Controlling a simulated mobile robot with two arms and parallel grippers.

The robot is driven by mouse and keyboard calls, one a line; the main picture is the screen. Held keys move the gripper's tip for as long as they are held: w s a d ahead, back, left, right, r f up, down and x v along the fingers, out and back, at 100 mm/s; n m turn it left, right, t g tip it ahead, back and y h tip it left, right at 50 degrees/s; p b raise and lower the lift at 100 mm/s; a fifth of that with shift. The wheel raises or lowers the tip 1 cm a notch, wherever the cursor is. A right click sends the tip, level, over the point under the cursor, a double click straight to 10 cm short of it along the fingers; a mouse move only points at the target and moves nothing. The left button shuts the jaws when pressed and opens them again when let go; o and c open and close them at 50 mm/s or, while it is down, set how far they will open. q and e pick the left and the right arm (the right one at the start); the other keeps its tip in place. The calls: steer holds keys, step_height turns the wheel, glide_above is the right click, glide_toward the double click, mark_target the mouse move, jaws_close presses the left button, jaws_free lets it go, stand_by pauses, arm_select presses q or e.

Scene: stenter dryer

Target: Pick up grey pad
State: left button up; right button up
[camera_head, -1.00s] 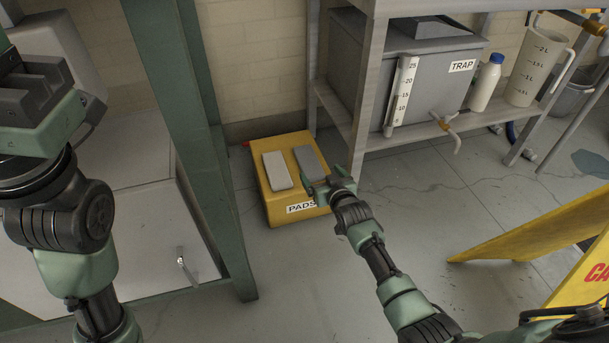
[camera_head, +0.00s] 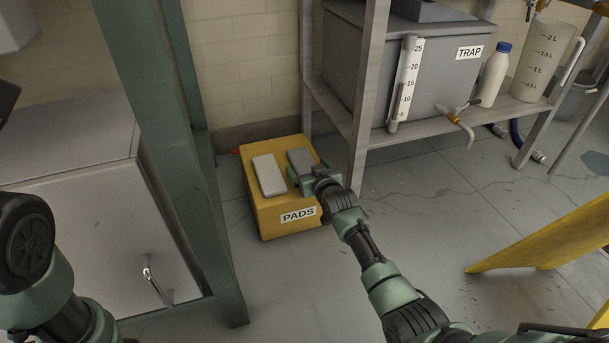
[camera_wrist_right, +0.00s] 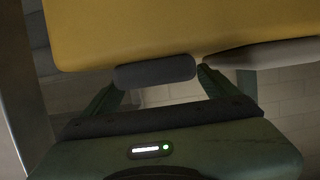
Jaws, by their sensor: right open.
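The dark grey pad (camera_head: 300,160) lies on top of the yellow box (camera_head: 285,219) labelled PADS, to the right of a lighter pad (camera_head: 269,175). My right gripper (camera_head: 316,178) is at the near end of the dark grey pad and hides part of it. In the right wrist view the end of the dark grey pad (camera_wrist_right: 155,72) lies between the tips of my open right gripper (camera_wrist_right: 160,80). A finger stands at each side; contact cannot be told. The lighter pad (camera_wrist_right: 270,53) is just beyond the right-hand finger. My left gripper's fingers are out of frame.
A metal shelf leg (camera_head: 364,120) stands close to the right of the box. The shelf holds the TRAP tank (camera_head: 440,85), a white bottle (camera_head: 493,75) and a measuring jug (camera_head: 543,62). A green post (camera_head: 180,150) stands left. A yellow sign (camera_head: 550,240) is at right.

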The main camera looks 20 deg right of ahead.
steer(key=shift+b+x, duration=0.4)
steer(key=shift+x, duration=0.4)
steer(key=shift+r, duration=0.1)
steer(key=c, duration=1.4)
